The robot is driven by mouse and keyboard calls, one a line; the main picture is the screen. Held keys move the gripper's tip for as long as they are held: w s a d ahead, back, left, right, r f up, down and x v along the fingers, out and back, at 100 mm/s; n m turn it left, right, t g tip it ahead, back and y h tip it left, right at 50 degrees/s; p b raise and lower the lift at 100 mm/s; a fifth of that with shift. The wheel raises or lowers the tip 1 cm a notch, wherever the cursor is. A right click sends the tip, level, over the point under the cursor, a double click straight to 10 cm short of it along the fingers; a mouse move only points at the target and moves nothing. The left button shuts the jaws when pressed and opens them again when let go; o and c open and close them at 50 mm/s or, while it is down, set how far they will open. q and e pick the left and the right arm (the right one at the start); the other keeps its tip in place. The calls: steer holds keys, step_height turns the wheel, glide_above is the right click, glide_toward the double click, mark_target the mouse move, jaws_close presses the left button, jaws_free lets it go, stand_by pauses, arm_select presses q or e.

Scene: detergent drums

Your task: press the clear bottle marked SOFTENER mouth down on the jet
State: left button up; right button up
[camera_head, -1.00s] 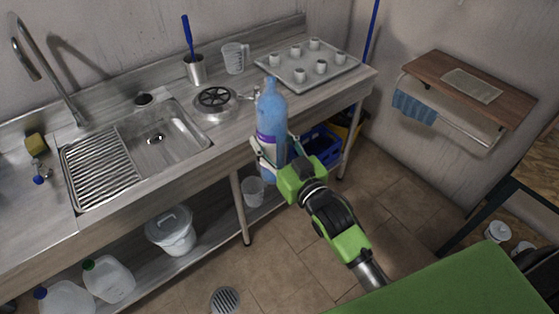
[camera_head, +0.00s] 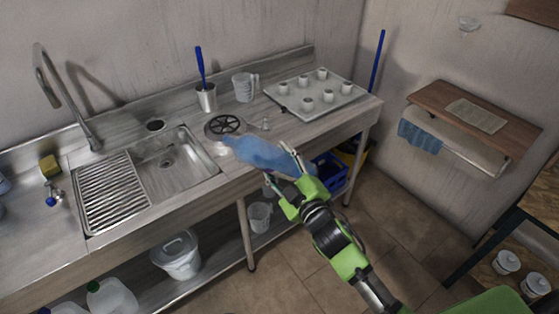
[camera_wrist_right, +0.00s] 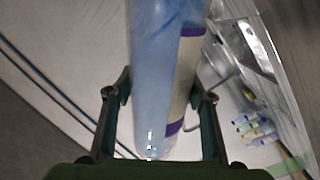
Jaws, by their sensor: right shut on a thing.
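The bottle (camera_head: 262,153) is clear and blue-tinted. It lies tipped over nearly level in my right gripper (camera_head: 284,168), with its neck end pointing left, at the counter's front edge. In the right wrist view the bottle (camera_wrist_right: 155,75) sits between both fingers, and a cream label with purple bands shows on its side; the lettering cannot be read. A round metal rinser with a black spoked top (camera_head: 224,125), apparently the jet, is set on the counter just beyond the neck end. The bottle's mouth is not clear to see. My left gripper is not in view.
Behind the rinser stand a steel cup with a blue-handled brush (camera_head: 206,97) and a clear jug (camera_head: 243,87). A tray (camera_head: 348,96) with several white cups is at the right. The sink (camera_head: 180,168) lies left. A blue crate (camera_head: 329,177) is below.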

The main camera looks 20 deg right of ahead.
steer(key=n, duration=0.2)
steer(key=w+n, duration=0.1)
steer(key=n, duration=0.1)
steer(key=shift+a+r+n+p, duration=0.2)
steer(key=shift+n+p, duration=0.1)
steer(key=shift+n, duration=0.1)
steer(key=n, duration=0.2)
steer(key=w+n, duration=0.1)
steer(key=n, duration=0.1)
steer(key=shift+a+f, duration=0.15)
steer(key=shift+s, duration=0.1)
